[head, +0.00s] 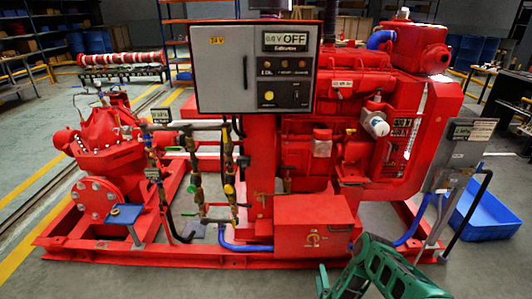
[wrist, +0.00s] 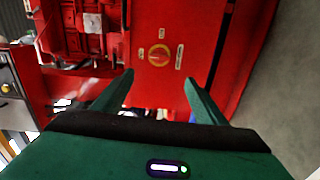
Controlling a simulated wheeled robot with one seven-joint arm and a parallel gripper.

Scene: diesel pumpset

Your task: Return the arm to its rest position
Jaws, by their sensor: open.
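My gripper (head: 343,256) is green and shows at the bottom right of the head view, in front of the pumpset's red base box (head: 290,232). In the wrist view my gripper (wrist: 159,78) has its two fingers spread apart with nothing between them. Beyond the fingertips is the front of the red box (wrist: 172,28) with a round yellow mark (wrist: 159,55). The fingers look apart from it, but the exact gap cannot be told. The rest of my arm is mostly out of view.
The red pumpset has a grey control panel (head: 222,70), an engine (head: 350,90) and a pump (head: 105,145) on a red base frame (head: 150,255). A grey stand (head: 460,155) and a blue bin (head: 488,218) are at right. Open floor lies at lower left.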

